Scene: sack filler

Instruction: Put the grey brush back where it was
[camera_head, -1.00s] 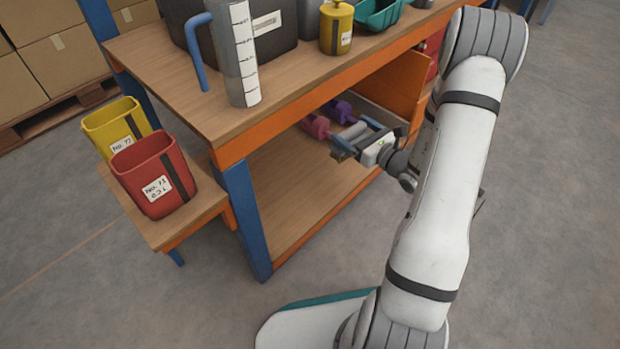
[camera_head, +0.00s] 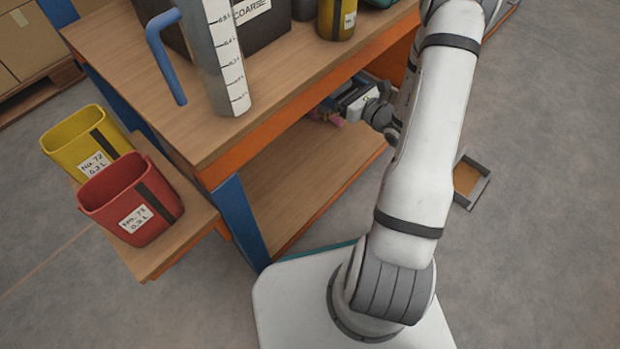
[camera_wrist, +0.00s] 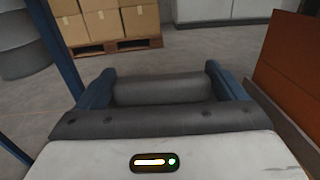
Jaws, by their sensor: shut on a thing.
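The grey brush shows in the wrist view as a grey cylinder (camera_wrist: 163,88) lying crosswise between the two blue fingers of my gripper (camera_wrist: 162,78). The fingers are shut on it. In the head view my gripper (camera_head: 333,106) is under the bench top, close to the front orange edge. The brush itself cannot be made out there. A bit of a pink brush (camera_head: 327,117) shows just below and left of the gripper, mostly hidden by the bench edge and the gripper.
The wooden bench (camera_head: 165,120) has an orange rim, a blue leg (camera_head: 240,215) and a lower shelf (camera_head: 310,170). A measuring jug (camera_head: 222,60) stands on top. Red (camera_head: 130,200) and yellow (camera_head: 85,145) bins stand left. An orange panel (camera_wrist: 290,70) is close right in the wrist view.

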